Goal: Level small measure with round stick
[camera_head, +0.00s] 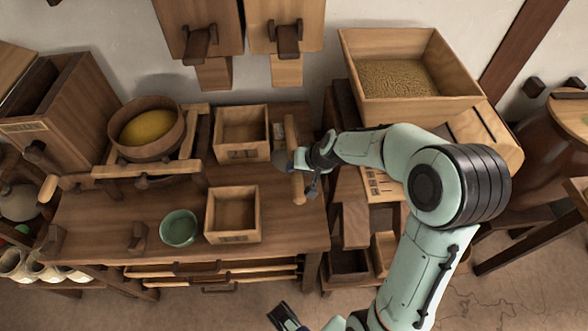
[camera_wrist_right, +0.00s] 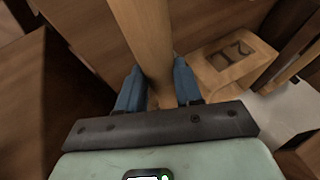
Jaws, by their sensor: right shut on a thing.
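My right gripper (camera_head: 296,160) is shut on a light wooden round stick (camera_head: 292,132), over the right end of the bench. In the right wrist view the stick (camera_wrist_right: 150,40) runs between the two blue fingers (camera_wrist_right: 158,88). Two small square wooden boxes stand on the bench left of the stick, a rear one (camera_head: 242,157) and a front one (camera_head: 232,238). Both look empty, and I cannot tell which is the small measure. The stick touches neither box. A dark piece at the bottom edge (camera_head: 285,318) seems to be my left gripper; its jaws are unclear.
A green bowl (camera_head: 179,228) stands on the bench (camera_head: 100,225) near the front. A round sieve with yellow meal (camera_head: 149,127) rests on a wooden frame at the left. A large grain bin (camera_head: 415,108) stands at the back right. Drawers lie under the bench.

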